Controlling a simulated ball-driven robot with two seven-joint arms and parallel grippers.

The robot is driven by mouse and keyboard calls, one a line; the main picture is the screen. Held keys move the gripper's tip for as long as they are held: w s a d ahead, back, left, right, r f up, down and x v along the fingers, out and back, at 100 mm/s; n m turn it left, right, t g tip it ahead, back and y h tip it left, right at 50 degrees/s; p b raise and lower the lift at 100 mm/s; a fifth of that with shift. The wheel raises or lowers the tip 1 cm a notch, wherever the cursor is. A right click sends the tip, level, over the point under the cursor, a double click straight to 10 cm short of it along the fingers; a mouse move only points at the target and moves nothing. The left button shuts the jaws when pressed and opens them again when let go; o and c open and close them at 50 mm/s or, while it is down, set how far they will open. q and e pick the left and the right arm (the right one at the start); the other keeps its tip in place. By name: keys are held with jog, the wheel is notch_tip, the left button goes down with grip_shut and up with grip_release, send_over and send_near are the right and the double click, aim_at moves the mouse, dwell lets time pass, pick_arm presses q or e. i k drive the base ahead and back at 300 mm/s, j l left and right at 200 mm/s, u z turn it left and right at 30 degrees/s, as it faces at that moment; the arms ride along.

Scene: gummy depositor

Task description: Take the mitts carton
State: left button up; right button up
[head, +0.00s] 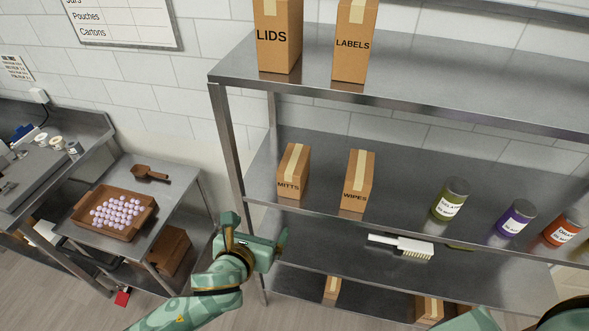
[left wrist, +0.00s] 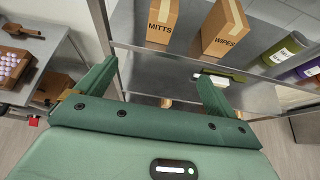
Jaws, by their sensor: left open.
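The mitts carton (head: 292,173) is a small brown box with a pale tape strip and the word MITTS. It stands upright on the middle steel shelf, left of the wipes carton (head: 358,181). In the left wrist view the mitts carton (left wrist: 161,25) is at the top, beyond the fingers. My left gripper (head: 281,243) is in front of the shelf unit, below and a little left of the mitts carton, apart from it. In the left wrist view its two green fingers (left wrist: 155,83) are spread wide with nothing between them. Only part of my right arm shows at the bottom right; its gripper is not visible.
The middle shelf (head: 325,206) has a front edge below the cartons. A white brush (head: 402,245) lies on the shelf below. Several jars (head: 451,199) stand to the right. The lids carton (head: 279,36) and labels carton (head: 355,42) are above. A cart with a candy tray (head: 113,213) is at left.

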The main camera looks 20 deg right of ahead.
aim_at(293, 171)
jog(key=i+l, duration=0.55)
jog(key=i, duration=0.4)
jog(key=j+u, duration=0.05)
